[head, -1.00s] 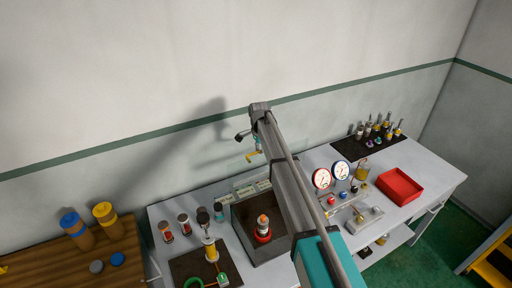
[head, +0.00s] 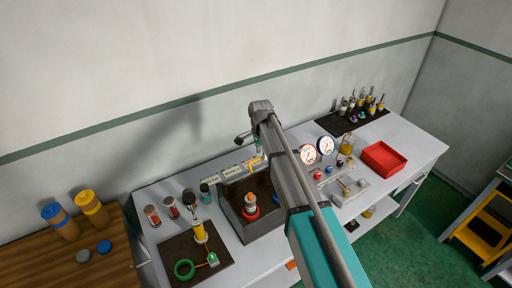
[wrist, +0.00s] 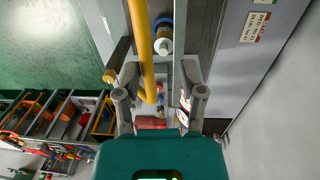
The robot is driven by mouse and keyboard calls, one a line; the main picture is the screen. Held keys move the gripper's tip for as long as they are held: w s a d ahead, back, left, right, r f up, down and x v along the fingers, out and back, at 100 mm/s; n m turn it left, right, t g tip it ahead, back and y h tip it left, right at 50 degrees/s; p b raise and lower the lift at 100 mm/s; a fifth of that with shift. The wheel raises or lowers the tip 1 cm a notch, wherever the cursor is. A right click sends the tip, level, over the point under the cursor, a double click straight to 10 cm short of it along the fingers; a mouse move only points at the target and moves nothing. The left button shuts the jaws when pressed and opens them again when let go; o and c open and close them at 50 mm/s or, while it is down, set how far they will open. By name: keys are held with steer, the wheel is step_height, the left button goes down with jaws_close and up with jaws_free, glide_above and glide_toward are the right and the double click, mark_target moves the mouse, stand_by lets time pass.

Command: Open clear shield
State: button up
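The dark grey open-topped box (head: 237,226) stands on the white bench and holds a red-based fitting with an orange and grey top (head: 250,205). I cannot make out the clear shield's panel. A yellow bar (head: 254,161), possibly its handle, shows just below my gripper (head: 257,146) in the head view, above the back of the box. In the wrist view the long yellow bar (wrist: 140,38) runs down between the spread fingers of my gripper (wrist: 160,82). The fingers are open. I cannot tell whether they touch the bar. My arm hides the box's right side.
Two round gauges (head: 307,154), a red tray (head: 384,158) and a dark mat with several tools (head: 350,122) are to the right. A dark mat with a yellow pump (head: 199,232) is left of the box. The wall (head: 150,70) stands close behind.

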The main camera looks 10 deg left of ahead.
steer(key=s+d+f+b, duration=0.6)
steer(key=f+b, duration=0.2)
steer(key=f, duration=0.1)
steer(key=shift+s+d+b, duration=0.15)
steer(key=shift+s+b, duration=0.1)
steer(key=shift+b, duration=0.1)
steer(key=shift+f, duration=0.1)
stand_by(0.4)
